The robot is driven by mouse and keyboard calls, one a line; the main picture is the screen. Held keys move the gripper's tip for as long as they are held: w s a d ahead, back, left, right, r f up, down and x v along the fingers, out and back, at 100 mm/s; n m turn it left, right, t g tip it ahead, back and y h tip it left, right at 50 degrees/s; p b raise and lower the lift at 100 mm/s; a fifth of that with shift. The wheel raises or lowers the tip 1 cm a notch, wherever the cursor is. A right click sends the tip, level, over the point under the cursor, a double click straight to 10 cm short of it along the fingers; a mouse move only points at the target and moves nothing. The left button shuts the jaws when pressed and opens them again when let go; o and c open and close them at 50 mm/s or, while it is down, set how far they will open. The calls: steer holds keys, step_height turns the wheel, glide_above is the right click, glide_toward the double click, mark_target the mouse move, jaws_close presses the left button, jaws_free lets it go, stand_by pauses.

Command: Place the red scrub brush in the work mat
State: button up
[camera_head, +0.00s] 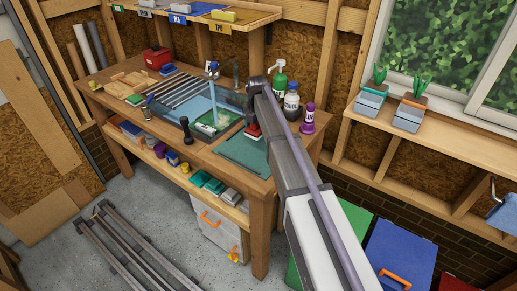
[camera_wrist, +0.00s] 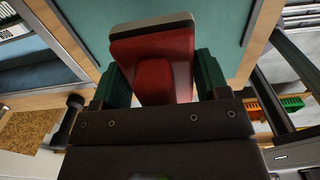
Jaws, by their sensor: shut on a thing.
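The red scrub brush (camera_wrist: 158,72) is between the two green fingers of my gripper (camera_wrist: 161,78) in the wrist view. A grey and dark edge shows along its far end. In the head view the brush (camera_head: 253,131) hangs below my gripper (camera_head: 256,120), over the far part of the work mat. The work mat (camera_head: 243,156) is a flat teal-green sheet at the right end of the bench; it also shows behind the brush in the wrist view (camera_wrist: 225,35). I cannot tell whether the brush touches the mat. My arm hides part of the mat's right side.
A sink (camera_head: 207,112) with a drying rack lies left of the mat. A green pump bottle (camera_head: 279,82), a white bottle (camera_head: 291,99) and a purple bottle (camera_head: 308,118) stand close behind my gripper. The mat's front part is clear.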

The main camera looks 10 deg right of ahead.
mark_target(257, 145)
step_height(257, 145, down, 3)
steer(key=shift+w+a+f+b, duration=0.1)
steer(key=shift+w+f+b, duration=0.05)
steer(key=shift+b, duration=0.4)
step_height(257, 145, down, 4)
steer(key=b, duration=0.3)
steer(key=shift+b, duration=0.35)
steer(key=shift+r, duration=0.4)
steer(key=shift+f, duration=0.15)
steer(key=o, duration=0.8)
steer(key=shift+o, duration=0.2)
